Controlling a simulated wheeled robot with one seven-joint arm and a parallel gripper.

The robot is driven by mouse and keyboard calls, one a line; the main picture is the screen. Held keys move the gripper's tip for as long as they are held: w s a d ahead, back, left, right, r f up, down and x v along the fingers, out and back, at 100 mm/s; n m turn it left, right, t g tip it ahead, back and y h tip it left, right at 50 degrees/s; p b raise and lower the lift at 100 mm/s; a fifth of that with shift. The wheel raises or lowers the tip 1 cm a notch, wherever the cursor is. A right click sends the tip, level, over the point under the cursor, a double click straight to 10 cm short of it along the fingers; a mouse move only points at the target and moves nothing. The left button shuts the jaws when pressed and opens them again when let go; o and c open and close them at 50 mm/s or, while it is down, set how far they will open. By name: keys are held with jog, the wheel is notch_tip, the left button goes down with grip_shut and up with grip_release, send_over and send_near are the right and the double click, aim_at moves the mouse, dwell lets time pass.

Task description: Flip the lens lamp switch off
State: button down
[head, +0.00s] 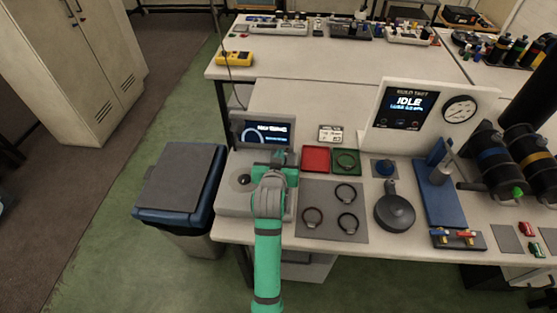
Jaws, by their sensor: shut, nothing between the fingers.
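My green arm reaches up from the bottom of the head view, and my gripper (272,157) is over the grey instrument (229,199) at the table's left end. It looks shut and empty, just in front of the instrument's lit screen (270,134). The fingertips are small and partly covered by my wrist. A dark round part (244,180) shows on the instrument's top, left of my wrist. I cannot make out the lens lamp switch; my arm hides part of the instrument. Whether the fingers touch anything cannot be told.
A red tray (316,153) and a green tray (336,168) lie right of the instrument. A grey mat (331,200) holds several dark rings. A panel (384,140) reading IDLE, a gauge and dark cylinders stand further right. A blue-rimmed bin (177,217) stands left of the table.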

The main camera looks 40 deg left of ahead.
jog(key=shift+s+d+f, duration=0.1)
jog(key=shift+s+f, duration=0.1)
jog(key=shift+f, duration=0.4)
jog(key=shift+s+f, duration=0.2)
jog(key=shift+f, duration=0.4)
jog(key=shift+d+f, duration=0.1)
jog(key=shift+f, duration=0.3)
jog(key=shift+s+d+f, duration=0.1)
jog(key=shift+f, duration=0.3)
jog(key=shift+r, duration=0.1)
jog(key=shift+r, duration=0.75)
jog(key=shift+r, duration=0.1)
